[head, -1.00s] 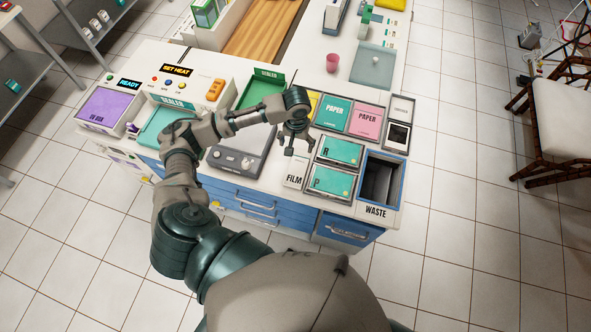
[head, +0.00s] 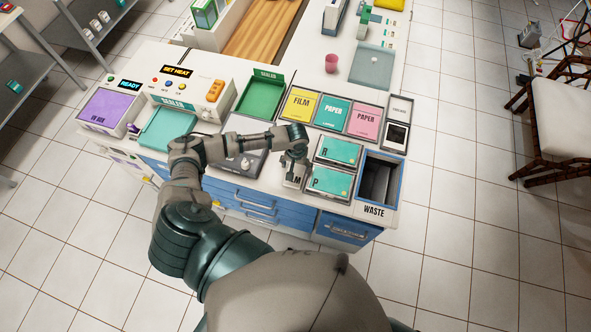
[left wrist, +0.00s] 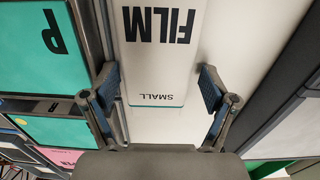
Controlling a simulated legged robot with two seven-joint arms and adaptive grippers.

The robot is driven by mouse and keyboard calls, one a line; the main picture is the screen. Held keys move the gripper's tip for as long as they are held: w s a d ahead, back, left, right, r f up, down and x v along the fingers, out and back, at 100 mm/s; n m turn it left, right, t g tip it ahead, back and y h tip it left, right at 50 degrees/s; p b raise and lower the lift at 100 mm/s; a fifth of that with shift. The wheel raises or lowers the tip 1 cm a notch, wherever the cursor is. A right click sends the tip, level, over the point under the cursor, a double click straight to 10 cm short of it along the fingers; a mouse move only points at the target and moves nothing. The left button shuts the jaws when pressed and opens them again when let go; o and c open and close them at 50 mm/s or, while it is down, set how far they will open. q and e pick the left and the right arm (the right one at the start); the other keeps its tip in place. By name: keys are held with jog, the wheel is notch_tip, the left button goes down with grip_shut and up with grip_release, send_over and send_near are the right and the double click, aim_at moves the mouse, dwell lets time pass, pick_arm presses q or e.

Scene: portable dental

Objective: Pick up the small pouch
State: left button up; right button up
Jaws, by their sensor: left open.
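A small white pouch marked FILM SMALL (left wrist: 162,65) lies flat on the white counter. In the head view the pouch (head: 294,183) is partly hidden under my left gripper, with only part of its lettering showing. My left gripper (head: 292,165) hangs over it, pointing down. In the left wrist view the open gripper (left wrist: 160,88) has one finger on each side of the pouch's SMALL end. Nothing is held between the fingers. I cannot tell how high the fingertips are above the counter. My right gripper is not in view.
Teal R box (head: 340,151) and P box (head: 331,181) stand right of the pouch, with the waste bin (head: 380,182) beyond. A grey device (head: 240,160) sits to the left. A green tray (head: 262,97) is farther back.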

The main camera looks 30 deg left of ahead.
pick_arm(q)
jog(key=shift+d, duration=0.15)
jog(key=shift+c, duration=0.5)
jog(key=shift+r, duration=0.1)
jog(key=c, duration=0.8)
jog(key=shift+c, duration=0.2)
